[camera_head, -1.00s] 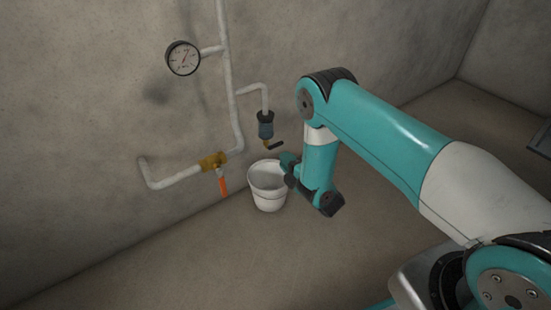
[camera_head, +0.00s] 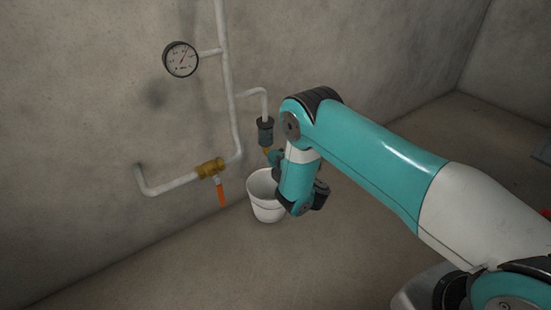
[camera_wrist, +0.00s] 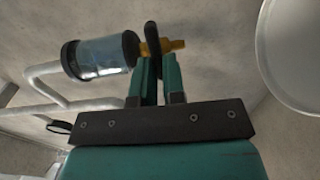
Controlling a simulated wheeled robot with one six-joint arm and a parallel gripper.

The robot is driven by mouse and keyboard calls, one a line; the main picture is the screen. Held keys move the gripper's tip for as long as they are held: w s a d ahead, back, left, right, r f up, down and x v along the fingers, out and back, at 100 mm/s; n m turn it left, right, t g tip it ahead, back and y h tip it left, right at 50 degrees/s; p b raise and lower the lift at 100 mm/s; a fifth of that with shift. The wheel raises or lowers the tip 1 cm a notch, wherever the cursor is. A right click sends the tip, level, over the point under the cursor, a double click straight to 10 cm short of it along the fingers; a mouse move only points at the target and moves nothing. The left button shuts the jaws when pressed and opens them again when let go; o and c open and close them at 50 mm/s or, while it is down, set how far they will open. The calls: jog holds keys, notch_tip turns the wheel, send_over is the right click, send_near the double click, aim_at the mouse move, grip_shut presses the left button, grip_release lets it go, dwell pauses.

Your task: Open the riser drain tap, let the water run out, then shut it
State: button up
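The riser drain tap hangs at the end of a short white branch pipe. Its clear, dark-capped bowl (camera_head: 265,131) shows bluish inside in the wrist view (camera_wrist: 100,57). Below the bowl are a brass outlet (camera_wrist: 165,45) and a black lever handle (camera_wrist: 130,46). My gripper (camera_wrist: 158,62) has its two teal fingers apart, with a gap between them, and its tips are close to the handle and brass outlet. I cannot tell if they touch. In the head view my arm hides the handle and most of the gripper. No running water is visible.
A white bucket (camera_head: 262,208) stands on the floor below the tap; its rim also shows in the wrist view (camera_wrist: 266,60). A pressure gauge (camera_head: 181,59), the white riser (camera_head: 229,95) and a brass valve with an orange lever (camera_head: 222,193) are on the wall to the left.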

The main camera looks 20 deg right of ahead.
grip_shut()
jog(key=m+p, duration=0.1)
jog(key=m, duration=1)
jog(key=shift+m, duration=0.4)
jog(key=shift+f, duration=0.1)
dwell(0.3)
jog(key=shift+o, duration=1.5)
grip_release()
jog(key=shift+s+d, duration=0.1)
